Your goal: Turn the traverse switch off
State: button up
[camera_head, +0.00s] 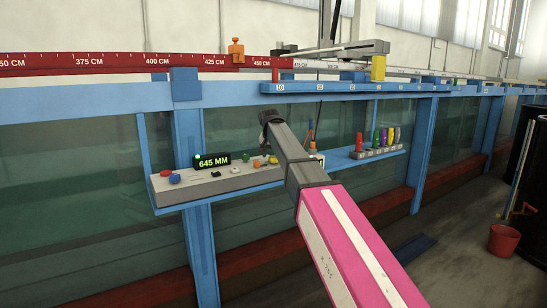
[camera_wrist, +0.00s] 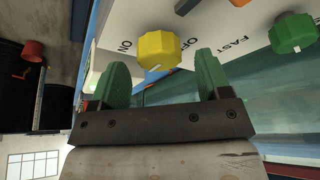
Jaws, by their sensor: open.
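In the wrist view a yellow knob (camera_wrist: 159,50) sits on the pale control panel (camera_wrist: 112,28), between the printed words ON and OFF. A short white mark shows on its near face; I cannot tell which word it points to. My gripper (camera_wrist: 162,75) is open, with one green finger on each side below the knob. The knob appears beyond the fingertips, with nothing held between them. In the head view the panel (camera_head: 215,185) stands on a blue shelf, and my arm's dark end hangs above its right part; the fingers cannot be made out there.
A green knob (camera_wrist: 293,32) sits near the word FAST. A display reading 645 MM (camera_head: 213,161) stands at the panel's back, with red (camera_head: 166,173) and blue (camera_head: 174,179) buttons nearby. Colored handles (camera_head: 376,138) stand right on the shelf. The glass flume wall is behind.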

jog(key=shift+x, duration=0.75)
jog(key=shift+c, duration=0.4)
jog(key=c, duration=0.9)
jog(key=shift+o, duration=0.2)
